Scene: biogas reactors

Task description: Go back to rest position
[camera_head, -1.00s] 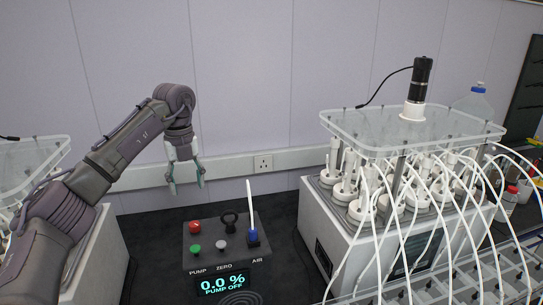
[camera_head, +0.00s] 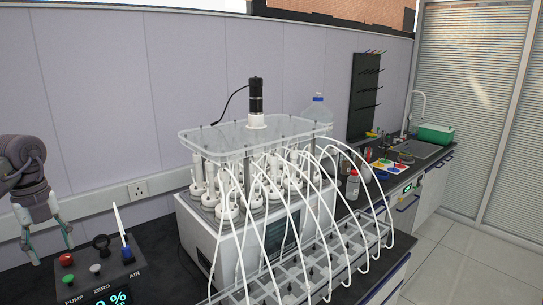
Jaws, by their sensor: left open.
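My left gripper (camera_head: 42,236) hangs at the far left of the head view. Its two pale fingers point down and stand apart, with nothing between them. It is above and left of the pump control box (camera_head: 120,272), which has red, green and grey buttons, a black knob and a blue fitting with a white tube. The gripper looks apart from the box. Most of my left arm is cut off by the picture's left edge. My right gripper is not in view.
The biogas reactor unit (camera_head: 205,235), with a clear top plate (camera_head: 215,140) and many white tubes, fills the middle. A clear tube rack (camera_head: 345,250) stands in front. A sink (camera_head: 415,148) and a green box (camera_head: 435,134) are at the back right. Open floor (camera_head: 440,260) lies at right.

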